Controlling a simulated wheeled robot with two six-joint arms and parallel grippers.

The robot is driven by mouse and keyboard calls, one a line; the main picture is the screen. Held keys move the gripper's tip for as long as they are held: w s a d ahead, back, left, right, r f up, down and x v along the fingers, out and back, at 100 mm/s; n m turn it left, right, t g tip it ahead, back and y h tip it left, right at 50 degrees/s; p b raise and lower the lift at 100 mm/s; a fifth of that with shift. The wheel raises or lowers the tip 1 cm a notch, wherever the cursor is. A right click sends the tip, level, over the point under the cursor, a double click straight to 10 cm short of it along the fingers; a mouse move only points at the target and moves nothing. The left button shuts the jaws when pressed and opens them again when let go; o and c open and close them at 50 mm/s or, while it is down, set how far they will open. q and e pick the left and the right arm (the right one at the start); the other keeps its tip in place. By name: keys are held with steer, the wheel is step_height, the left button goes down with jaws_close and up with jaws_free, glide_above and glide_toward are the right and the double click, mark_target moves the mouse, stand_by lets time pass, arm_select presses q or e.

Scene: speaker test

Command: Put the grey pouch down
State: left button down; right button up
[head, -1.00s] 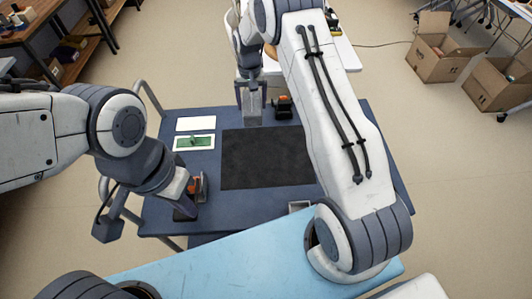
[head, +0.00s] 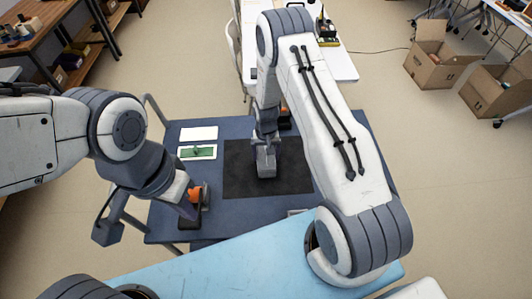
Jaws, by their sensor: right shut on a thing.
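My left gripper (head: 186,205) is at the table's left front, beside an orange and black object (head: 198,194). Its fingers are not clear enough to show whether they are open or shut.
The blue table (head: 225,220) carries a white card (head: 198,133) and a green board (head: 197,152) at the back left. A dark object (head: 285,122) stands behind the mat, partly hidden by my right arm. The mat around the pouch is bare.

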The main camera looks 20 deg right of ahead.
steer(key=shift+f, duration=0.1)
steer(key=shift+f, duration=0.15)
steer(key=o, duration=1.1)
